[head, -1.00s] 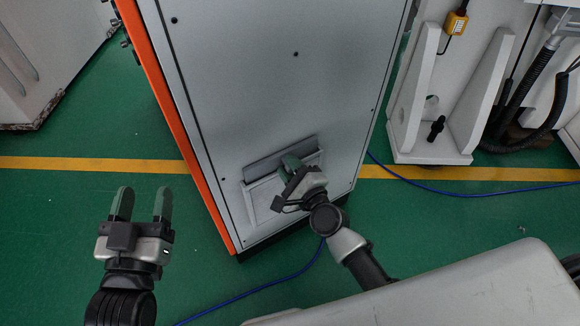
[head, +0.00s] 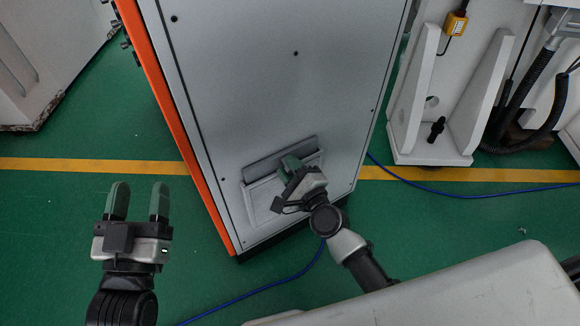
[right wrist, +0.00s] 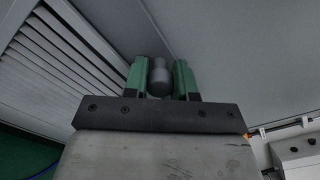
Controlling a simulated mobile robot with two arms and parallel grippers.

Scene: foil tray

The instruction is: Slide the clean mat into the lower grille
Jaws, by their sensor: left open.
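The lower grille (head: 262,200) is a pale frame low on the grey cabinet's face, with a darker grey strip (head: 270,161) along its top; I cannot tell whether that is a gap or a panel. My right gripper (head: 287,164) is at the grille's upper part and hides some of it. In the right wrist view, white louvres (right wrist: 62,50) lie on the left, and the green fingers (right wrist: 160,78) sit either side of a grey round knob (right wrist: 159,80), apparently touching it. My left gripper (head: 138,203) is open and empty over the green floor. I cannot make out a clean mat.
The grey cabinet (head: 280,90) has an orange edge (head: 172,120) on its left. A blue cable (head: 265,287) runs along the floor. A white bracketed machine (head: 430,145) stands to the right.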

